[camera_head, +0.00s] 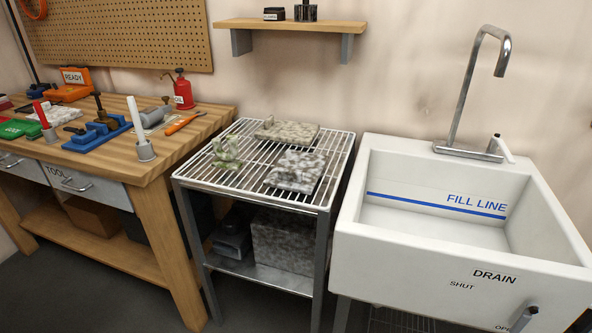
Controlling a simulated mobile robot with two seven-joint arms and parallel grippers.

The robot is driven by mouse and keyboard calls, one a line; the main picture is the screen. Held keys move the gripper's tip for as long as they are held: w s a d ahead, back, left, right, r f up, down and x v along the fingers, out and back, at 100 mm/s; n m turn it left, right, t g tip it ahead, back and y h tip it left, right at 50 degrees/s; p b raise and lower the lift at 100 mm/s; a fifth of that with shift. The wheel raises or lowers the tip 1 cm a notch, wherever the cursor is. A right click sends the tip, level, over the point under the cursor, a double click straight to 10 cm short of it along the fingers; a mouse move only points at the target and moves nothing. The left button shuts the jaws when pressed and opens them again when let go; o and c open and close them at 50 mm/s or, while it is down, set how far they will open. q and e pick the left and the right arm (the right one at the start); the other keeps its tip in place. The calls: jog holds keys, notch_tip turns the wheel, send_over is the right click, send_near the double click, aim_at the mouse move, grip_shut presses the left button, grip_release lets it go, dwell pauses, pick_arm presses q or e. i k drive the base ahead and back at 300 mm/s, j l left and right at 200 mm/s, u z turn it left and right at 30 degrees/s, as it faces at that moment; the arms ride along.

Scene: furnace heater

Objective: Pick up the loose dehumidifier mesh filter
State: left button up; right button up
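Three loose pieces lie on the wire rack (200,184) of a metal stand between the workbench and the sink. A flat grey-beige mottled panel (292,132) with a small tab lies at the back. A paler mottled flat piece (296,171) lies at the front right. A small greenish mottled piece (226,154) of irregular shape lies at the left. I cannot tell for certain which one is the dehumidifier mesh filter. Neither gripper shows in the head view.
The white sink (458,246) with a tall tap (464,90) stands right of the rack. The wooden workbench (180,138), left, holds tools, a red oil can (183,92) and a white candle-like stick (137,118). A mottled box (284,244) sits on the stand's lower shelf.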

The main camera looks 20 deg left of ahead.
aim_at(298, 171)
jog(key=i+l+z, duration=0.1)
jog(key=z, duration=0.15)
jog(key=i+l+z, duration=0.1)
jog(key=l+z, duration=0.15)
jog(key=i+j, duration=0.1)
jog(key=j, duration=0.35)
jog(key=i+j, duration=0.1)
jog(key=j, duration=0.85)
jog(key=i+j, duration=0.15)
jog(key=j, duration=0.3)
